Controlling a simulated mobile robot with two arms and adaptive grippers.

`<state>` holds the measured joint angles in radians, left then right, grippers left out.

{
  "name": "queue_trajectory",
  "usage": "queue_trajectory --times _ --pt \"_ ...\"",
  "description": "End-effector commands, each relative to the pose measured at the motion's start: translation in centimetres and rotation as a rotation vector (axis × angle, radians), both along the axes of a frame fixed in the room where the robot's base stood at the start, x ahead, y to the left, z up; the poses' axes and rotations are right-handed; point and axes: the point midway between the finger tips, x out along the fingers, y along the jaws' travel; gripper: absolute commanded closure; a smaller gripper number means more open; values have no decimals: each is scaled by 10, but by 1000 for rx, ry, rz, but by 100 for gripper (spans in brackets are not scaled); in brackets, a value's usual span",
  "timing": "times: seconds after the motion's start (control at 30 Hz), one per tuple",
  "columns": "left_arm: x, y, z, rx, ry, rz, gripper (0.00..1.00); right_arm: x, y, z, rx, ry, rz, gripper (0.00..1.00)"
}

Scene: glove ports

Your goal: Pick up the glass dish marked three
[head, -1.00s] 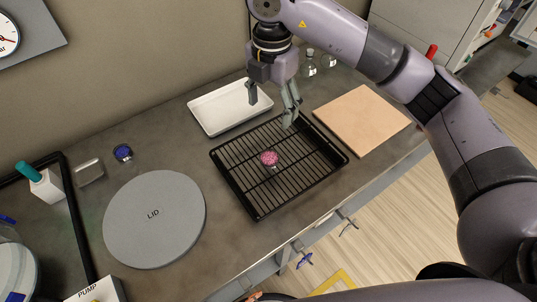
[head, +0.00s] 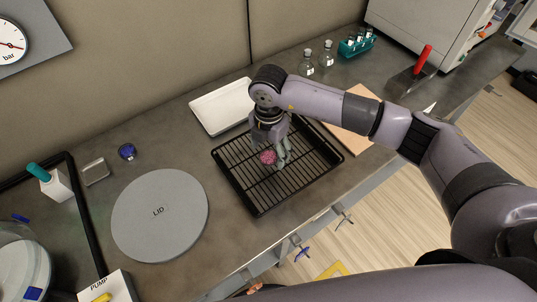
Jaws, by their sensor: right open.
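A small round dish with pink contents (head: 268,157) sits on the black wire rack (head: 252,190). A mark on it is too small to read. My right gripper (head: 270,154) is open and low over the rack, right at the pink dish, with one finger showing at the dish's right side. The other finger is partly hidden, and I cannot tell whether the fingers touch the dish. A second small round dish, dark blue (head: 127,152), lies on the bench at the left. My left gripper is not in view.
A white tray (head: 212,118) lies behind the rack, and a wooden board (head: 345,146) lies to its right under my arm. A grey lid (head: 160,235) lies to the left. Glass bottles (head: 306,66) stand at the back.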

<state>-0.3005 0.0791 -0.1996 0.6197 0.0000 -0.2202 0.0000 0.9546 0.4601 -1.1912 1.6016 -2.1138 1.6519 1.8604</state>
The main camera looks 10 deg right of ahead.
Motion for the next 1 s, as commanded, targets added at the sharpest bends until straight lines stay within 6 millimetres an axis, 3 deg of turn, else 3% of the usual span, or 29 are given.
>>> queue_trajectory --times 0.17,0.4,1.0 --pt "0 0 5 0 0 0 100 0 0 -16 0 0 0 32" --pt "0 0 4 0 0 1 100 1 0 -17 0 -1 1 33" --pt "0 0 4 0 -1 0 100 1 0 -17 0 -1 0 73"
